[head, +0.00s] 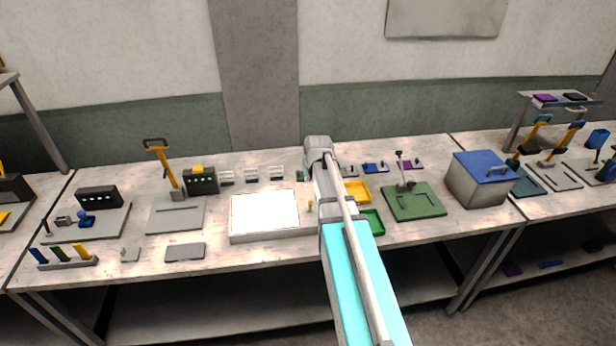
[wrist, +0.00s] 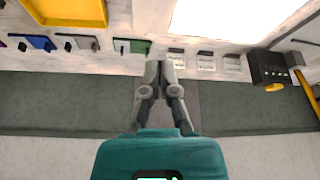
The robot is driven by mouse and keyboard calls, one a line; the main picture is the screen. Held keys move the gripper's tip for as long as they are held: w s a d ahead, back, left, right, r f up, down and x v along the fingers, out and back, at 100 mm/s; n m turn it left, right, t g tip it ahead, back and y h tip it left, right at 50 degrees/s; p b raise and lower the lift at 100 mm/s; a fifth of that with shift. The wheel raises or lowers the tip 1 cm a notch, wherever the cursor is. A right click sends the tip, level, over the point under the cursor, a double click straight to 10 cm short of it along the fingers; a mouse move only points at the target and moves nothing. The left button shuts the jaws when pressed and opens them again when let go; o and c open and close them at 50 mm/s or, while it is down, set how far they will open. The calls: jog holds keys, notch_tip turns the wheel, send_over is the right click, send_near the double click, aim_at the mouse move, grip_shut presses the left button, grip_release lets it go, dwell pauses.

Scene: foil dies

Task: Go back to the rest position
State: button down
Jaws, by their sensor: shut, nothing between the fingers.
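My gripper (wrist: 165,64) shows in the wrist view with its fingertips close together and nothing between them. It is shut and empty. Beyond its tips are the bench's back edge and the small holders along it. In the head view my arm reaches out over the middle of the workbench (head: 205,255), and the gripper's fingers cannot be made out there. The arm's far end is near the back edge of the bench, by the wall.
A white lit panel (head: 236,238) lies left of my arm. A yellow tray (head: 357,191), a green tray (head: 371,217) and a green plate with a post (head: 428,207) are to its right. Farther right stands a blue-lidded grey box (head: 475,190). A yellow-handled lever press (head: 164,160) stands left.

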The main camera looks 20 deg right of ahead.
dwell(0.5)
jog(key=s+a+f+g+b, duration=0.2)
jog(key=s+a+f+b, duration=0.1)
jog(key=s+a, duration=0.7)
jog(key=s+a+f+g+b, duration=0.2)
jog(key=s+a+f, duration=0.3)
jog(key=s+a, duration=0.4)
jog(key=shift+s+a+f+n+g+y+b, duration=0.15)
jog(key=shift+s+a+n+g+y+b, duration=0.2)
jog(key=shift+s+b, duration=0.45)
